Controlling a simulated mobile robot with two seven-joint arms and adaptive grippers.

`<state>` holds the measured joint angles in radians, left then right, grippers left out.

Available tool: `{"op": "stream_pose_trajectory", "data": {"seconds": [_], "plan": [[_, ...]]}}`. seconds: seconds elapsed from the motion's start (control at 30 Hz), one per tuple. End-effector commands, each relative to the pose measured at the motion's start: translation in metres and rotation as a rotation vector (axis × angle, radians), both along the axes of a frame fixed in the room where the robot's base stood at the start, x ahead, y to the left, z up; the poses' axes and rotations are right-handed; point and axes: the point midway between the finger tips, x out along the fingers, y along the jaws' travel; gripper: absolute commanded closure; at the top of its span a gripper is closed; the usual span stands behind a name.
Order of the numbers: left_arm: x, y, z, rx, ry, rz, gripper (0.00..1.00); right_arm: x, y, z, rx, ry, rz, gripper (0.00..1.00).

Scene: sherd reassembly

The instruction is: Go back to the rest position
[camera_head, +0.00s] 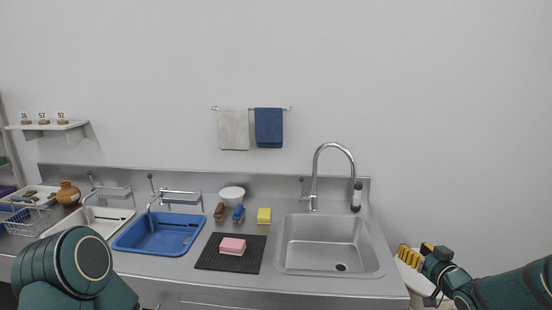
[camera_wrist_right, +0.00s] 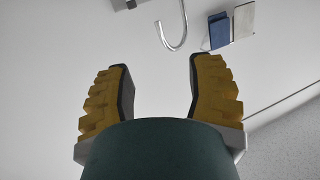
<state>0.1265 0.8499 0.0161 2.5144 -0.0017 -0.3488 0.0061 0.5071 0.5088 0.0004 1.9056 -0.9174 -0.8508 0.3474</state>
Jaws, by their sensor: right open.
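My right gripper (camera_head: 414,256) is at the far right of the head view, beyond the counter's right edge. It also shows in the right wrist view (camera_wrist_right: 158,85), with its two yellow-padded fingers wide apart and nothing between them. My left arm shows only as a rounded green link at the lower left of the head view; its gripper is not in view.
A steel counter (camera_head: 395,290) holds a sink (camera_head: 325,255), a blue basin (camera_head: 165,235), a white basin (camera_head: 100,220), and a dark mat (camera_head: 205,262) with a pink sponge (camera_head: 233,243). A tall faucet (camera_head: 315,175) rises behind the sink. A brown pot (camera_head: 68,195) stands at left.

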Motion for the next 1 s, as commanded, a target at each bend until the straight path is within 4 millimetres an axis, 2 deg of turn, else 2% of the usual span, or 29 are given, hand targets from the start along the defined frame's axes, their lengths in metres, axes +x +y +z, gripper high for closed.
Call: {"op": "stream_pose_trajectory", "data": {"seconds": [0.03,0.17,0.27,0.37,0.5,0.6,0.7,0.8,0.9,1.0], "plan": [[0.001,0.0,0.0,0.0,-0.002,0.002,0.53,-0.002,0.023,-0.025,0.035,0.065,0.002,0.46],[0.002,0.001,-0.001,0.001,-0.002,0.003,0.53,-0.021,0.077,-0.09,0.109,0.259,-0.01,0.46],[0.001,0.001,-0.001,0.001,-0.001,0.002,0.53,-0.048,0.119,-0.137,0.151,0.425,-0.011,0.46],[0.001,0.0,-0.001,0.0,-0.002,0.002,0.53,-0.084,0.16,-0.179,0.177,0.598,-0.001,0.46],[0.001,0.0,-0.001,0.001,-0.001,0.002,0.53,-0.15,0.212,-0.228,0.19,0.846,0.021,0.46],[0.001,0.0,-0.001,0.001,-0.001,0.002,0.53,-0.201,0.241,-0.252,0.185,1.014,0.039,0.46],[0.001,0.0,-0.001,0.001,-0.001,0.002,0.53,-0.247,0.261,-0.266,0.175,1.152,0.054,0.46],[0.001,0.0,-0.001,0.001,-0.001,0.002,0.53,-0.279,0.272,-0.273,0.164,1.249,0.063,0.46],[0.001,0.0,-0.001,0.001,-0.001,0.002,0.53,-0.298,0.277,-0.276,0.158,1.304,0.067,0.46],[0.001,0.0,-0.001,0.0,-0.002,0.002,0.53,-0.304,0.279,-0.277,0.156,1.321,0.068,0.46]]}}
